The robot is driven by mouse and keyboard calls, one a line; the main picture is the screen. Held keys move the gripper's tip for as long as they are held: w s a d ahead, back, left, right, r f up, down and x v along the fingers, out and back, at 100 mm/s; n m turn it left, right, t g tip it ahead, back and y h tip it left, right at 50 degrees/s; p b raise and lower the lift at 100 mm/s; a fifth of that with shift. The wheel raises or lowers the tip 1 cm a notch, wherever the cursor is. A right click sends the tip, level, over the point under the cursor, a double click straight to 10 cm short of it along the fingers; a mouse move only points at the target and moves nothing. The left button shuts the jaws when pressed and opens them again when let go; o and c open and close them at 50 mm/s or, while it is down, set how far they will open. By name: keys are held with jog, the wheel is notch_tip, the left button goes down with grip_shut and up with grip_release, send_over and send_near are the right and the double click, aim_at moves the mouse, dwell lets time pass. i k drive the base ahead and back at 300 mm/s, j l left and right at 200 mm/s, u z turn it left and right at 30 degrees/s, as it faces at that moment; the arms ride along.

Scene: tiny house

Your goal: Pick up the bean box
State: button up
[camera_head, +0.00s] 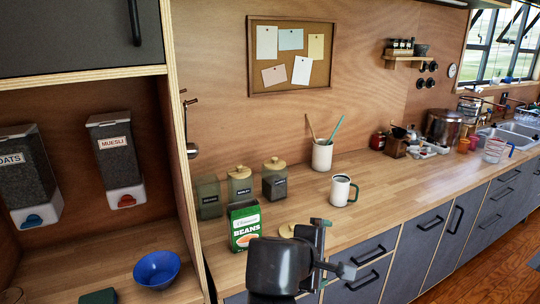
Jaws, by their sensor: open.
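The bean box (244,226) is a green carton with a white label reading "BEANS". It stands upright on the wooden counter, near its front left end. My gripper (324,243) is at the bottom middle of the view, to the right of the box and apart from it in the picture. It is open, and I see nothing held in it. My dark wrist hides the counter's front edge and the area just right of the box's base.
Several lidded jars (240,184) stand behind the box. A round wooden lid-like disc (289,230) lies right of it, partly hidden by my arm. A white mug (342,190) and a utensil crock (322,155) stand further right. A shelf unit's panel (183,150) rises close on the left.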

aim_at(244, 220)
jog(key=j+z, duration=0.3)
jog(key=z, duration=0.15)
jog(key=j+z, duration=0.3)
jog(key=z, duration=0.15)
jog(key=k+j+z, duration=0.15)
jog(key=z, duration=0.3)
jog(key=j, duration=0.1)
